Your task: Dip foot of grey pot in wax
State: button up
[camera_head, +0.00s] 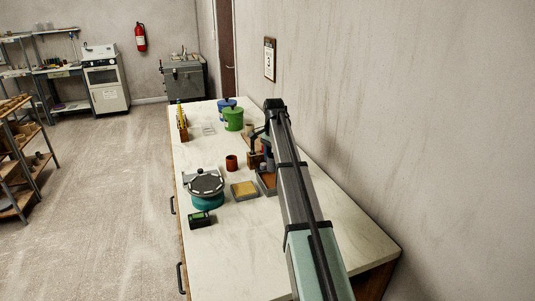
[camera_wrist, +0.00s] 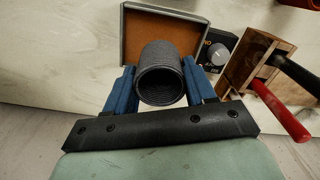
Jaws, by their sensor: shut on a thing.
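My gripper (camera_wrist: 158,80) is shut on the grey pot (camera_wrist: 162,51), with a blue finger on each side of it. In the wrist view the pot's dark open mouth faces the camera, and its foot is hidden at the far end. Beyond the pot lies a square grey-rimmed tray (camera_wrist: 127,35) with a flat orange-brown filling, which looks like the wax. The pot overlaps the tray's near part in the picture; I cannot tell whether the foot touches the wax. In the head view my arm hides the pot and part of this tray (camera_head: 266,184).
Beside the tray are a dark knobbed unit (camera_wrist: 217,53) and a wooden box (camera_wrist: 243,66) with black- and red-handled tools. A yellowish tray (camera_head: 244,190), a red-brown pot (camera_head: 231,162), a turntable (camera_head: 206,185) and green (camera_head: 233,121) and blue buckets stand on the bench.

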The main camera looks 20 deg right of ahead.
aim_at(273, 164)
jog(key=shift+f, duration=2.7)
jog(key=shift+f, duration=0.5)
jog(key=shift+r, duration=0.15)
dwell(1.2)
jog(key=shift+r, duration=1.55)
jog(key=shift+r, duration=1.5)
jog(key=shift+a, duration=0.1)
